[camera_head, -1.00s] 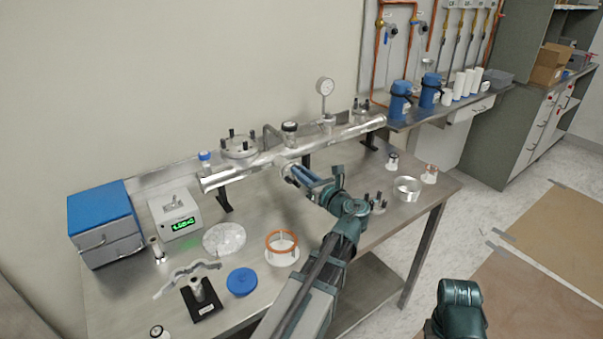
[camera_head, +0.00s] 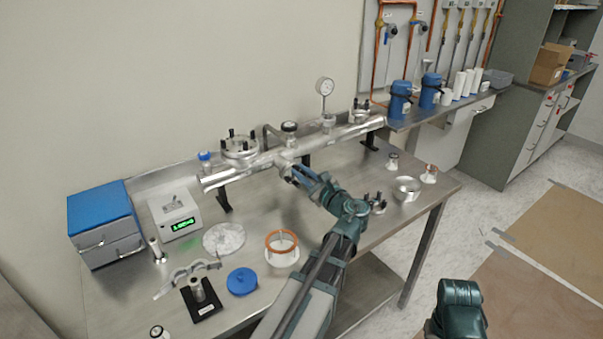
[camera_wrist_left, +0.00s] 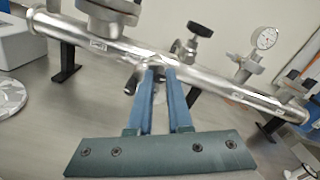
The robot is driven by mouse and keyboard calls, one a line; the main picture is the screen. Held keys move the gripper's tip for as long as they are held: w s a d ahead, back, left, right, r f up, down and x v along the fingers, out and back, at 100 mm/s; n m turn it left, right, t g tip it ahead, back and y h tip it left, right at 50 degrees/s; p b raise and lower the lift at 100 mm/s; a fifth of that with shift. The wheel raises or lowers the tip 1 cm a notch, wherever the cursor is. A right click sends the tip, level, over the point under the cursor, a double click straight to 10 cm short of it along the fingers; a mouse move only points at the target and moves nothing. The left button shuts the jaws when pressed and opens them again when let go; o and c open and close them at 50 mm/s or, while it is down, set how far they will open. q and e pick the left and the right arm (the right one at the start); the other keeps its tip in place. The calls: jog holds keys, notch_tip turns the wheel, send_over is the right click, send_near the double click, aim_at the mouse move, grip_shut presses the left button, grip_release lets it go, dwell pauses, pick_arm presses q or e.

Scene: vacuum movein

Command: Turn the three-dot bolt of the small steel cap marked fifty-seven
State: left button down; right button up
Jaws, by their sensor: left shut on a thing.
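The steel pipe manifold (camera_head: 245,172) stands on black supports along the back of the table. A large round cap with dark upright bolts (camera_head: 239,149) sits on its left part, and a smaller bolted cap (camera_head: 361,112) on its right part. Another small flange with dark bolts (camera_head: 378,202) is on the table beside my left arm. I cannot read a fifty-seven or dots on any. My left gripper (camera_head: 289,174) is at the manifold's front middle port, its blue fingers close together. In the left wrist view the fingertips (camera_wrist_left: 161,74) are shut on a small fitting there, mostly hidden.
A black-knobbed valve (camera_head: 289,128) and a dial gauge (camera_head: 325,88) rise from the pipe. A display box (camera_head: 173,212), blue-topped drawers (camera_head: 103,222), a blue disc (camera_head: 242,281), an orange-ringed part (camera_head: 281,248) and a steel ring (camera_head: 406,189) occupy the table.

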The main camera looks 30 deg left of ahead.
pick_arm(q)
jog(key=shift+n, duration=0.4)
jog(key=c, duration=0.8)
grip_release()
jog(key=shift+c, duration=0.2)
jog(key=v, duration=1.4)
